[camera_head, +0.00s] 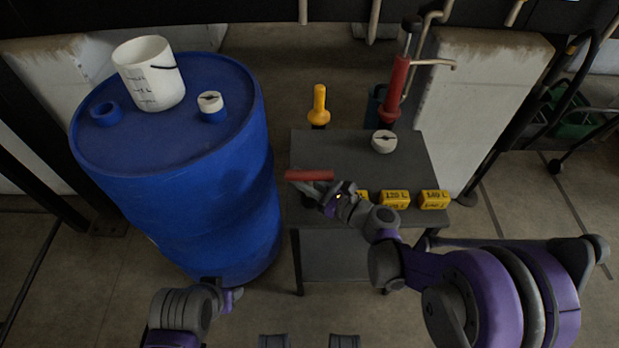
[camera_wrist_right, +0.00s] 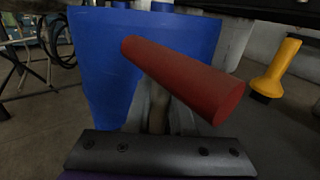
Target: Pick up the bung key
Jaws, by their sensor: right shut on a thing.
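The bung key (camera_head: 310,175) shows as a red cylindrical bar above the left part of the grey table. In the right wrist view the red bar (camera_wrist_right: 185,78) fills the middle, tilted, just beyond the fingers. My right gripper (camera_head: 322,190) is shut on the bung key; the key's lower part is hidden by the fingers. The fingers show in the right wrist view (camera_wrist_right: 157,112) below the bar. My left gripper (camera_head: 231,297) is low in the head view, in front of the blue drum and away from the key. Its jaws are too small to read.
A blue drum (camera_head: 180,190) stands left, bearing a white bucket (camera_head: 148,75), a white-and-blue cap (camera_head: 211,106) and a blue ring (camera_head: 106,114). The grey table (camera_head: 345,148) bears a yellow object (camera_head: 319,106), a white cap (camera_head: 384,141) and yellow blocks (camera_head: 394,200). A red pump (camera_head: 396,90) stands behind.

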